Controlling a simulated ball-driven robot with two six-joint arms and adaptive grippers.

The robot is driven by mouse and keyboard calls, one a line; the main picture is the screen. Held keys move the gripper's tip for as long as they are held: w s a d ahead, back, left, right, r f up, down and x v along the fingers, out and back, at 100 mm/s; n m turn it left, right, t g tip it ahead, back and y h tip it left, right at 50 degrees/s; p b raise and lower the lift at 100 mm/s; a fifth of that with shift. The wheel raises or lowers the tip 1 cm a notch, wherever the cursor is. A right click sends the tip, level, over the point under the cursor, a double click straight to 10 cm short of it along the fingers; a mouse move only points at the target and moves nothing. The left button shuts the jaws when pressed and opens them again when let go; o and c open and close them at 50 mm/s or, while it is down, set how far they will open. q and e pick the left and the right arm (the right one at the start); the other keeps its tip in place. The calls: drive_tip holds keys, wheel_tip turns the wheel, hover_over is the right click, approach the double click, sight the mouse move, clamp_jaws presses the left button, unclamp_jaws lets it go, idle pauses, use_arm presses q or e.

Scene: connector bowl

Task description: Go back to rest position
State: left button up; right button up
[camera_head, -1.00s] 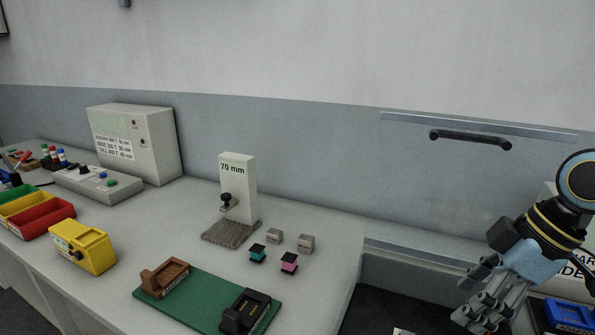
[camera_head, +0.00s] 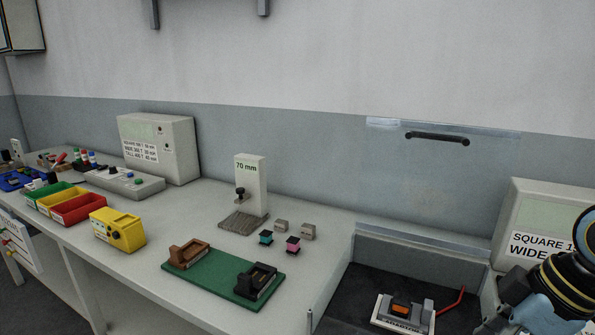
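My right arm shows at the lower right corner in the head view, with its blue and black wrist (camera_head: 535,300) in front of a labelled box. The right gripper lies at or below the bottom edge, so its fingertips are cut off and I cannot see whether it is open or holds anything. My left arm and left gripper are not in view.
A green board (camera_head: 222,278) carries a brown holder (camera_head: 188,253) and a black holder (camera_head: 256,281). Teal (camera_head: 266,238) and pink (camera_head: 293,245) connectors stand behind it near the 70 mm post (camera_head: 250,185). A grey-orange device (camera_head: 402,311) sits in the dark recess at right.

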drive_tip(key=s+a+m+t+h, duration=0.1)
drive_tip(key=s+m+h, duration=0.3)
drive_tip(key=s+m, duration=0.75)
drive_tip(key=s+d+f+n+b, duration=0.1)
drive_tip(key=f+b, duration=0.1)
drive_tip(key=f, duration=0.9)
drive_tip(key=s+d+f+g+b, duration=0.1)
drive_tip(key=s+f+b, duration=0.1)
drive_tip(key=f, duration=0.8)
drive_tip(key=s+d+f+n+b, duration=0.1)
drive_tip(key=f+b, duration=0.2)
drive_tip(key=f, duration=0.8)
use_arm(q)
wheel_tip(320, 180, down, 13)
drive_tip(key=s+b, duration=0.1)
drive_tip(key=b, duration=0.5)
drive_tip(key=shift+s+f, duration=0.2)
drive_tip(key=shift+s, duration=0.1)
use_arm(e)
drive_tip(key=s+f, duration=0.9)
drive_tip(key=f, duration=0.3)
drive_tip(key=s+f+g, duration=0.1)
drive_tip(key=s+f, duration=0.9)
drive_tip(key=f, duration=0.2)
drive_tip(key=shift+s+d+f+g, duration=0.2)
drive_tip(key=shift+d+f+g, duration=0.05)
drive_tip(key=shift+d+g, duration=0.1)
